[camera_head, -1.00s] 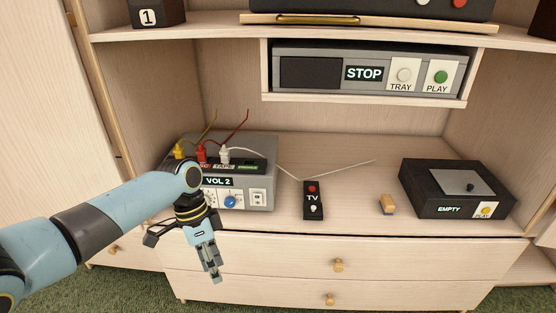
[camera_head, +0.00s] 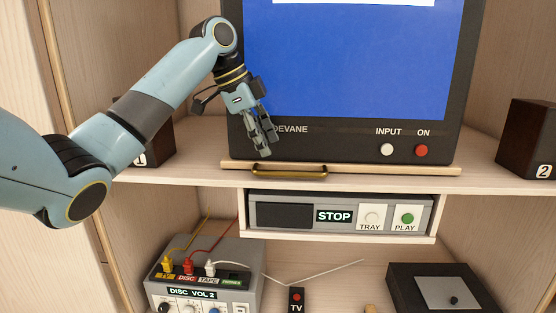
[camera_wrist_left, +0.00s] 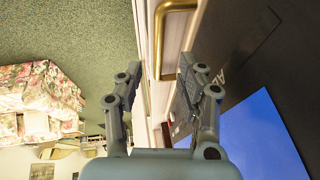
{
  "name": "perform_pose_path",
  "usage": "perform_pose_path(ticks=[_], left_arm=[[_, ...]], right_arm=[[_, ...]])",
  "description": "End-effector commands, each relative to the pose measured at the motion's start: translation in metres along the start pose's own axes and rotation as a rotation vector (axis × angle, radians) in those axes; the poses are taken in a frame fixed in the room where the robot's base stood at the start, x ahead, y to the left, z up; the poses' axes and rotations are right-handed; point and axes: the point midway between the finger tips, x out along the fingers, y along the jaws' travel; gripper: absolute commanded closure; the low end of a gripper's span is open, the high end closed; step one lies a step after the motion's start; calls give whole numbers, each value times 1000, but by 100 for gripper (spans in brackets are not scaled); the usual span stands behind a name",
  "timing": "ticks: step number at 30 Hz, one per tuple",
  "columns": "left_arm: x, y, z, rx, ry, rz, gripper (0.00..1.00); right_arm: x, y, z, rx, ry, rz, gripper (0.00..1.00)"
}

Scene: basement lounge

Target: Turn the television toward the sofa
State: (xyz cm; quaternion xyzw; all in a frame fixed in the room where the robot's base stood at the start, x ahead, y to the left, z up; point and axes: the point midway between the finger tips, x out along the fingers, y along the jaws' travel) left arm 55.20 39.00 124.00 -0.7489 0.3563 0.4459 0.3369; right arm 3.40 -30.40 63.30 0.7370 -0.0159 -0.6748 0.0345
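The television (camera_head: 350,140) is black with a lit blue screen and stands on the upper shelf, on a wooden board (camera_head: 400,168) with a brass handle (camera_head: 290,174) on its front edge. My left gripper (camera_head: 266,150) is in front of the television's lower left corner, just above the handle's left end. In the left wrist view its fingers (camera_wrist_left: 158,72) are spread with nothing between them, and the handle (camera_wrist_left: 158,40) shows beyond the tips. They appear apart from it. A floral sofa (camera_wrist_left: 38,95) shows at the left of the wrist view. My right gripper is out of view.
Dark speakers (camera_head: 530,140) stand at both sides of the shelf. Below it are a disc player (camera_head: 300,215) and a grey switch box (camera_head: 205,285) with coloured plugs. A TV remote (camera_head: 297,297) and a dark tray unit (camera_head: 440,285) lie lower down.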

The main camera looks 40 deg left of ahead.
Motion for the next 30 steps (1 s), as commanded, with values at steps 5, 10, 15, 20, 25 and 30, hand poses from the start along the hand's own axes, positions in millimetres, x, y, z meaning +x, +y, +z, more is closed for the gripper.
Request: perform_pose_path(ticks=[5,10,15,20,25,30], left_arm=[[36,1,-1,-3,1,4,62],[59,0,-1,-2,1,2,62],[69,0,0,-1,-1,0,62],[70,0,0,-1,-1,0,62],[70,0,0,-1,-1,0,74],[70,0,0,-1,-1,0,96]], right_arm=[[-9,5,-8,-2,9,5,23],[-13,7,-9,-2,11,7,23],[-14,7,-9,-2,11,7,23],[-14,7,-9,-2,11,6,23],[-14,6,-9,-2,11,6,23],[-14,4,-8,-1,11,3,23]])
